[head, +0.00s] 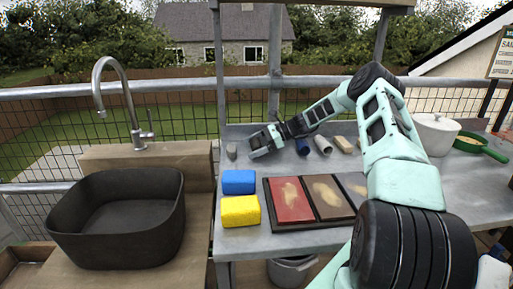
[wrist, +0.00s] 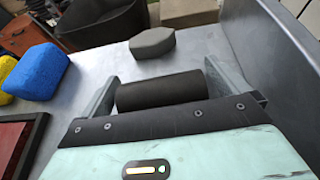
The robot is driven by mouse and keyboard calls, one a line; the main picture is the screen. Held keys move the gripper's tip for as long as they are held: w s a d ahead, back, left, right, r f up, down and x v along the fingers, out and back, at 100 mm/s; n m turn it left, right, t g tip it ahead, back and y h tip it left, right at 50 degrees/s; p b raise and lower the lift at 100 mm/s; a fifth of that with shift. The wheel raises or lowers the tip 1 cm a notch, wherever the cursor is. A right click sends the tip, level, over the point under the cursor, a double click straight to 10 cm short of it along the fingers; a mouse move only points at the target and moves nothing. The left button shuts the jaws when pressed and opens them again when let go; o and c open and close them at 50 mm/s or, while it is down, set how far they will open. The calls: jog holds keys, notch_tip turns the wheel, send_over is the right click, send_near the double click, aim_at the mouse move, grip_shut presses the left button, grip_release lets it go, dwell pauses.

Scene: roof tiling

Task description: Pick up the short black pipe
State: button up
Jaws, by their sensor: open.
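The short black pipe (wrist: 162,92) lies on the grey metal worktop in the wrist view, its length running across the picture. My gripper (wrist: 160,78) is open, with one finger near each end of the pipe. I cannot tell whether either finger touches it. In the head view my gripper (head: 263,142) is low over the back of the worktop, and I cannot make out the pipe clearly there.
A grey faceted block (head: 231,151) stands left of my gripper. A blue pipe (head: 302,147), a grey pipe (head: 322,145) and a beige block (head: 344,144) lie to the right. Blue (head: 238,182) and yellow (head: 240,211) sponges and a dark tray (head: 311,221) are in front.

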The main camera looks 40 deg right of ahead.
jog(key=shift+w+a+f, duration=0.1)
jog(key=shift+w+a, duration=0.05)
jog(key=shift+a, duration=0.05)
jog(key=c, duration=1)
